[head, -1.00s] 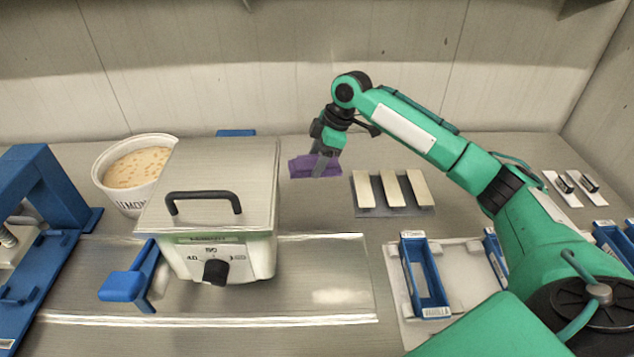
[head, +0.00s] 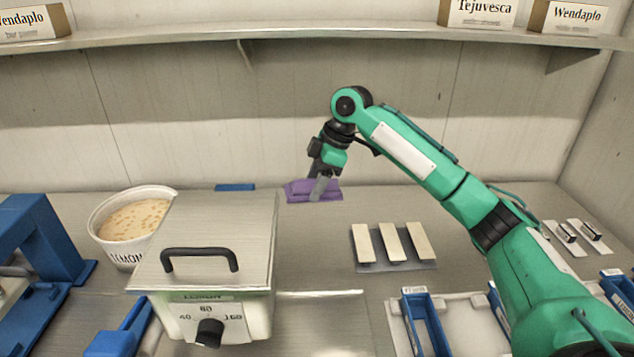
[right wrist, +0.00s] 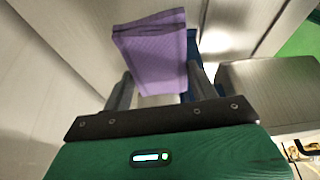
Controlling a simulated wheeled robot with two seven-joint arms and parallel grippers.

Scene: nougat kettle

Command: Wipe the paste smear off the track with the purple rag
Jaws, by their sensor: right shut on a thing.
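The purple rag (head: 298,191) hangs in my right gripper (head: 322,187), near the back wall and right of the kettle. In the right wrist view the rag (right wrist: 152,55) sits between the fingers of the shut right gripper (right wrist: 160,88). The rag appears held above the table, though its exact height is hard to tell. The track (head: 325,322) is a pale, shiny strip under the kettle, cut off by the bottom of the head view. The paste smear is outside the current views. My left gripper is not in view.
The kettle (head: 205,240) with a black handle stands on the track. A white tub (head: 112,248) is left of it. Pale bars on a grey plate (head: 408,266) and blue trays (head: 425,325) are to the right. A shelf (head: 330,37) with boxes runs above.

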